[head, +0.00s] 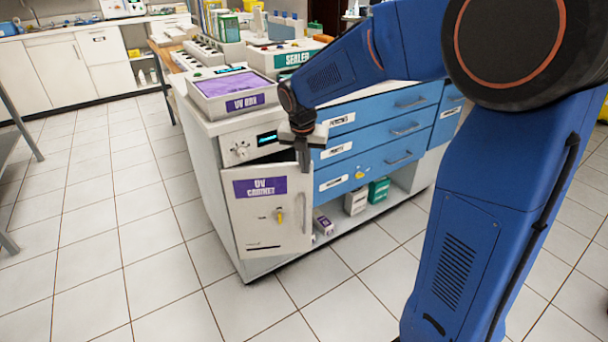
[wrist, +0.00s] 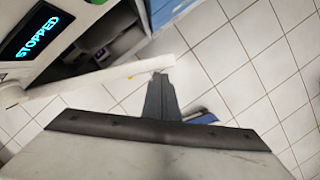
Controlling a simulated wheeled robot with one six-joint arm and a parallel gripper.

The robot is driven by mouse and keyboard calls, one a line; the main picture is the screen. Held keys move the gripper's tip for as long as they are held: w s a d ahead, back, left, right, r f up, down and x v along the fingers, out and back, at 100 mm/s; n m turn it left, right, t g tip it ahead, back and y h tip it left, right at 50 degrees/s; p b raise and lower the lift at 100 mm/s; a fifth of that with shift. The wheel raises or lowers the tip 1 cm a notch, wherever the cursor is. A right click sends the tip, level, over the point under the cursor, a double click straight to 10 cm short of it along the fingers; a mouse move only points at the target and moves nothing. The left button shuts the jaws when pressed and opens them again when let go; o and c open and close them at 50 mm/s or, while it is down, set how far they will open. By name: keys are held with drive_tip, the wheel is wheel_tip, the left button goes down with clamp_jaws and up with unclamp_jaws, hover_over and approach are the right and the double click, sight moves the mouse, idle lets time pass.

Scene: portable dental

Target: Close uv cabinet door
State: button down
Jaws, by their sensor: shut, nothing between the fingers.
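The UV cabinet door (head: 262,236) is a white panel with a purple "UV CABINET" label on the front left of the counter unit in the head view. It stands ajar, with a dark gap above its top edge. The wrist view looks down on the door's top edge (wrist: 110,78) and the dark cabinet interior (wrist: 95,52) behind it. My gripper (head: 304,160) is shut and empty, pointing down by the door's upper right corner. In the wrist view the fingertips (wrist: 160,78) are close to the door's end; I cannot tell whether they touch it.
A display reading "STOPPED" (wrist: 36,36) sits above the cabinet opening. Blue drawers (head: 370,145) and an open lower shelf (head: 350,222) with small boxes are to the right. A UV box (head: 236,88) stands on the counter. The tiled floor (head: 130,240) in front and left is clear.

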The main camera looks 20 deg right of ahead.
drive_tip(key=w+n, duration=0.1)
drive_tip(key=w, duration=0.6)
drive_tip(key=shift+w+d+n, duration=0.3)
drive_tip(key=shift+w+d, duration=0.1)
drive_tip(key=shift+s, duration=0.1)
